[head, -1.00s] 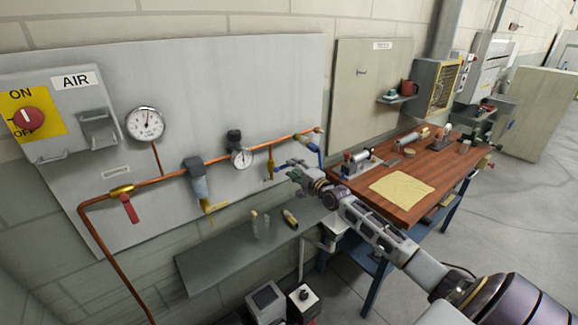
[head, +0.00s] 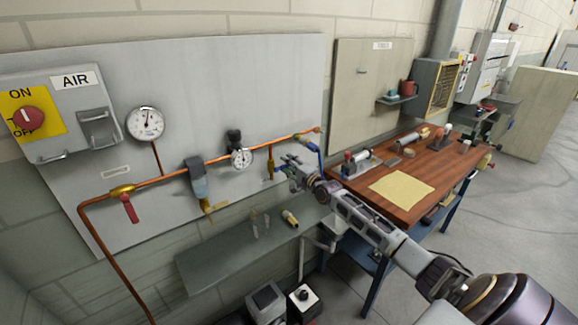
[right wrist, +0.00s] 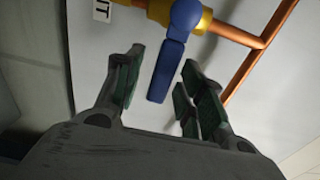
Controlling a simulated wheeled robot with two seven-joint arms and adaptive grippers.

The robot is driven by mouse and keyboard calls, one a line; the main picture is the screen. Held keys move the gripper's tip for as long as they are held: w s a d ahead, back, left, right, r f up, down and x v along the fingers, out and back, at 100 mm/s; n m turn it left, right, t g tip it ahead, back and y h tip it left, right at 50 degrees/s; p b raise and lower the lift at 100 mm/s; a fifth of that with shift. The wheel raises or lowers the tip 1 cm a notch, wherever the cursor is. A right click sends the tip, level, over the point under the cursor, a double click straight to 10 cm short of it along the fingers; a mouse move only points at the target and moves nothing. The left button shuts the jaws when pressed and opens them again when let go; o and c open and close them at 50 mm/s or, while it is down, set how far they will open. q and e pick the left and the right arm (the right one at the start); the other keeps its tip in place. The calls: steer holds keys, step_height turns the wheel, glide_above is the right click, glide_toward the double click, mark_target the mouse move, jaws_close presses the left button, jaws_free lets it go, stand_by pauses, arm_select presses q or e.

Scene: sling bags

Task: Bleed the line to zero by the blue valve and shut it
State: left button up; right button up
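The blue valve has a blue lever (right wrist: 172,68) on a yellow body (right wrist: 206,22) in the right wrist view. The body sits on a short copper branch, and the lever lies roughly crosswise to it. My right gripper (right wrist: 160,84) is open, with the lever's free end between its fingers and no clear contact on either side. In the head view my right gripper (head: 286,166) is at the wall panel, beside the drop branch (head: 270,160) under the copper line; the lever is hard to make out there. The line's large gauge (head: 146,123) has its needle near upright. My left gripper is out of view.
A filter unit (head: 197,180), a small gauge (head: 241,158) and a red-handled valve (head: 128,207) are on the copper line. A blue hose (head: 314,148) hangs from its right end. A grey shelf (head: 215,265) lies below, and a wooden bench (head: 405,205) stands at right.

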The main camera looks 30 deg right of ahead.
jaws_close()
stand_by(0.5)
